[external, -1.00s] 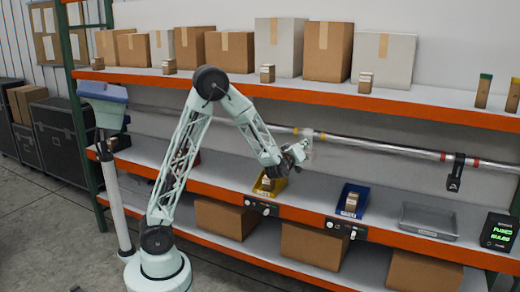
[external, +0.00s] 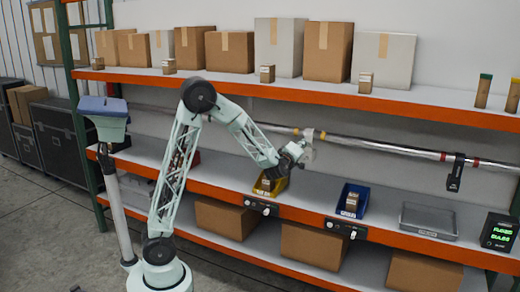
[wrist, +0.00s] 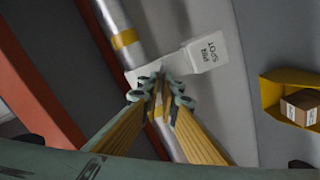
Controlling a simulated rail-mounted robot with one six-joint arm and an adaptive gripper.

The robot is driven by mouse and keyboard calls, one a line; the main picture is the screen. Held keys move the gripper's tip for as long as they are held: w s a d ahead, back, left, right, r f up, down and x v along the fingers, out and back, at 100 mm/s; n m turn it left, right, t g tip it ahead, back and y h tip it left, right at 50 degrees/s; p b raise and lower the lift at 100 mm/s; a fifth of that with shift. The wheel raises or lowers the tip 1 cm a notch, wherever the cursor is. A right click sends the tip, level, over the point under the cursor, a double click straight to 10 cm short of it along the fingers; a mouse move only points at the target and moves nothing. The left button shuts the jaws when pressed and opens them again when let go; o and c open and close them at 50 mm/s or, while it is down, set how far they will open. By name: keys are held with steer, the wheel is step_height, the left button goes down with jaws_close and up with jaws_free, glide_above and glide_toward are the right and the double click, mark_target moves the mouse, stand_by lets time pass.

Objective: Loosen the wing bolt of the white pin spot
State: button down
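The white pin spot (wrist: 208,54), a box-shaped lamp with its name printed on it, hangs by a pale clamp (wrist: 145,74) at the silver rail. In the external view it is a small pale shape beside my gripper (external: 294,155), mostly covered. In the wrist view my gripper (wrist: 163,98) has its fingers close together, with the tips at the clamp beside the lamp. The wing bolt cannot be made out; the fingertips cover that spot. I cannot tell whether they grip it.
The silver rail (external: 375,146) runs along the rack with coloured tape bands. A black fixture (external: 455,173) hangs farther right. Below are a yellow bin (external: 281,187) with a small box, a blue bin (external: 363,203), a grey tray (external: 430,233) and a display (external: 498,234).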

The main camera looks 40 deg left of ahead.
steer(key=shift+f+n, duration=0.15)
steer(key=shift+n, duration=1.35)
steer(key=shift+f+n, duration=0.15)
steer(key=shift+n, duration=1.35)
steer(key=c, duration=3.4)
jaws_free()
steer(key=o, duration=0.5)
steer(key=shift+s, duration=0.1)
steer(key=shift+s+d, duration=0.35)
steer(key=shift+s, duration=1.6)
steer(key=shift+s+d, duration=0.3)
steer(key=shift+s, duration=1.6)
steer(key=shift+s+d, duration=0.35)
steer(key=shift+s, duration=1.6)
